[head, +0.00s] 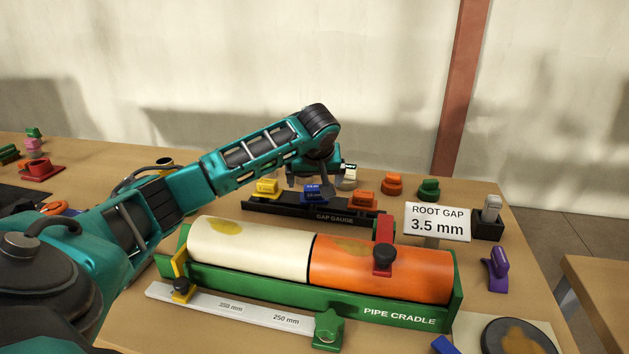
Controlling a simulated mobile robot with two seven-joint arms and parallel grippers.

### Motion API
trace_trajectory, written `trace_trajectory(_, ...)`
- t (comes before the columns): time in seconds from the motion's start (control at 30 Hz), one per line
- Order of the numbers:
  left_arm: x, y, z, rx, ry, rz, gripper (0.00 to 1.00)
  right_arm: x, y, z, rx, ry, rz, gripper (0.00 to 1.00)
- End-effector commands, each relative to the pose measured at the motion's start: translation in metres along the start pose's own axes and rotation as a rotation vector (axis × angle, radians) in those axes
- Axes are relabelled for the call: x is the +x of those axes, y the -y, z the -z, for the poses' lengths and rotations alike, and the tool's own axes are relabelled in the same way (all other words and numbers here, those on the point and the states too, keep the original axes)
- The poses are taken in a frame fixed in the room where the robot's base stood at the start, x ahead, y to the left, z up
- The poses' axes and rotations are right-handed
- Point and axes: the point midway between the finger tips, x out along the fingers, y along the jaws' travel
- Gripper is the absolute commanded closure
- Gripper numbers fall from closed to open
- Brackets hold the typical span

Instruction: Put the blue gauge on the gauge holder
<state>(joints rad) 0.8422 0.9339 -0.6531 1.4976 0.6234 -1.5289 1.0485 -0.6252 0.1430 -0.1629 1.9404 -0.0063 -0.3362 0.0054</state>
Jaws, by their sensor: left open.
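The blue gauge (313,193) sits at the black gauge holder (284,207) marked "GAP GAUGE", between a yellow gauge (266,187) and an orange gauge (364,199). Whether it is fully seated I cannot tell. My left gripper (312,178) points down right over the blue gauge, its fingers open to either side. The gripper partly hides the gauge's top and the area behind it. My right gripper is not in view.
In front of the holder, a green pipe cradle (400,312) bears a cream pipe (255,248) and an orange pipe (400,278). A "ROOT GAP 3.5 mm" sign (437,222) stands to the right. Green (429,189) and orange (391,184) pieces lie behind.

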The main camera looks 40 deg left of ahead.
Motion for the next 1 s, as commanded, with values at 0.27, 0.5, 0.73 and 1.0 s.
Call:
trace_trajectory(0.27,-0.014,0.0,0.0,0.0,-0.001,0.0,0.0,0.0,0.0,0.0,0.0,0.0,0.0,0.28)
trace_trajectory(0.5,-0.017,0.001,0.0,-0.001,-0.001,0.001,0.0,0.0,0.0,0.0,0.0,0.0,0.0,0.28)
trace_trajectory(0.73,-0.018,0.0,0.001,0.0,-0.001,0.0,0.0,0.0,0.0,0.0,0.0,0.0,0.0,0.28)
trace_trajectory(1.0,-0.057,-0.001,0.001,0.0,-0.003,-0.005,0.0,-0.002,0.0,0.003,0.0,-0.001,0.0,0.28)
